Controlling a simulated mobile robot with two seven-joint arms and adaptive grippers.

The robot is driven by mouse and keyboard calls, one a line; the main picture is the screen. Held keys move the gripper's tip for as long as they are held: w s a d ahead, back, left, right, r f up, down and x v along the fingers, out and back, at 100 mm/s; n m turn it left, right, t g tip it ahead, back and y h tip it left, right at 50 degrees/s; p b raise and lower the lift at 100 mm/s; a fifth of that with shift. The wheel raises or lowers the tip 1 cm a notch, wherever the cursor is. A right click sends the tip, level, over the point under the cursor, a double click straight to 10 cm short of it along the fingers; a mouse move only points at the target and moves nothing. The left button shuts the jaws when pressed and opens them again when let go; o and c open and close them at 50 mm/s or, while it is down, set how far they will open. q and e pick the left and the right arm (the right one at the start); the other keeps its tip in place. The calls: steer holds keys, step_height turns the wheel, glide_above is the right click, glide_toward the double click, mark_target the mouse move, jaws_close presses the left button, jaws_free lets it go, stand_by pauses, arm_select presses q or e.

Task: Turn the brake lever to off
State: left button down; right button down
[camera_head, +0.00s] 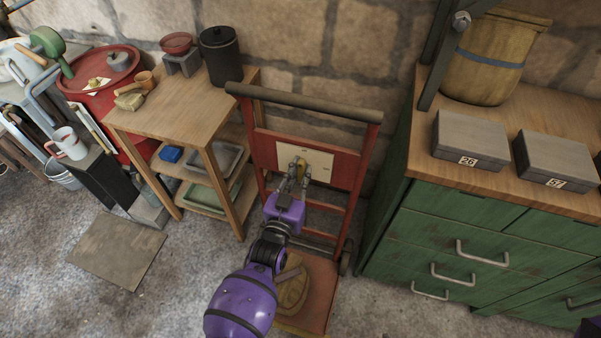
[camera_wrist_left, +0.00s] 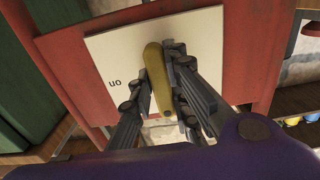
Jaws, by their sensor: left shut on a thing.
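The brake lever (camera_head: 302,164) is a brass-yellow handle on a pale plate (camera_head: 321,168) fixed to the red panel of a hand cart. In the left wrist view the lever (camera_wrist_left: 155,75) lies between the two fingers, and the word "on" shows upside down on the plate (camera_wrist_left: 110,60) beside it. My left gripper (camera_head: 298,174) is shut on the lever; it also shows in the left wrist view (camera_wrist_left: 160,88). No "off" mark can be seen; part of the plate is hidden by the fingers. My right gripper is not in view.
The red cart (camera_head: 262,150) stands against the stone wall, with a sack (camera_head: 292,285) on its base. A wooden shelf table (camera_head: 185,105) is to the left. A green drawer cabinet (camera_head: 440,230) with grey boxes (camera_head: 477,140) is close on the right.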

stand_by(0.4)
arm_select(q)
steer(key=c, duration=1.7)
jaws_free()
steer(key=v, duration=1.2)
steer(key=shift+r, duration=0.1)
